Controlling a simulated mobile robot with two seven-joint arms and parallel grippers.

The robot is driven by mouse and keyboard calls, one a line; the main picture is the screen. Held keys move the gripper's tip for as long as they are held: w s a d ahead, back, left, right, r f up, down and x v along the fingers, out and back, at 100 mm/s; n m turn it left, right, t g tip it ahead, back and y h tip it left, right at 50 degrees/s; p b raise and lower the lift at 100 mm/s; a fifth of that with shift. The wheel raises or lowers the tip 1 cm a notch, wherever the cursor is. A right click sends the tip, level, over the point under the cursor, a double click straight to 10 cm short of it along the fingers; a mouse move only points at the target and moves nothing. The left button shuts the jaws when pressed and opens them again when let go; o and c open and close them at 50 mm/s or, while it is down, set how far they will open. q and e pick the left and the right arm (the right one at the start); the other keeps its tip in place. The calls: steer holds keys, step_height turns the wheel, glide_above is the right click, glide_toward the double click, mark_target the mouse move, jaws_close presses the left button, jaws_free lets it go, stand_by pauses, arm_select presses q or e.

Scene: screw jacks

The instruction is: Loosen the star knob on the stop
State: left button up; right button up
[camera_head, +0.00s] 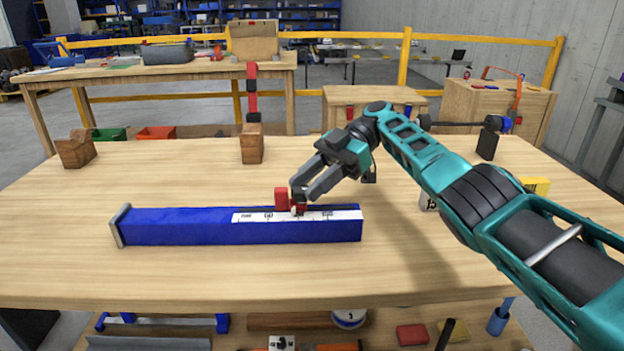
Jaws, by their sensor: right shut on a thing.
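A long blue rail (180,226) lies across the wooden table, with a grey end plate on its left end and a white scale with black marks along its right part. The red stop (282,198) sits on the rail at the scale. My right gripper (299,203) reaches down from the upper right to the stop's right side. Its fingers are shut on the star knob, which is mostly hidden between and behind the fingertips. My left gripper is not in view.
Wooden blocks (252,143) stand behind the rail. A yellow block (535,186) lies at the right, partly beside my arm. The tabletop in front of and left of the rail is clear. A lower shelf below holds tools and a red block (412,334).

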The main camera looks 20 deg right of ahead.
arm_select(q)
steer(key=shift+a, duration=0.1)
arm_select(e)
steer(key=shift+f, duration=0.1)
stand_by(0.4)
steer(key=o, duration=1.1)
steer(key=shift+c, duration=0.2)
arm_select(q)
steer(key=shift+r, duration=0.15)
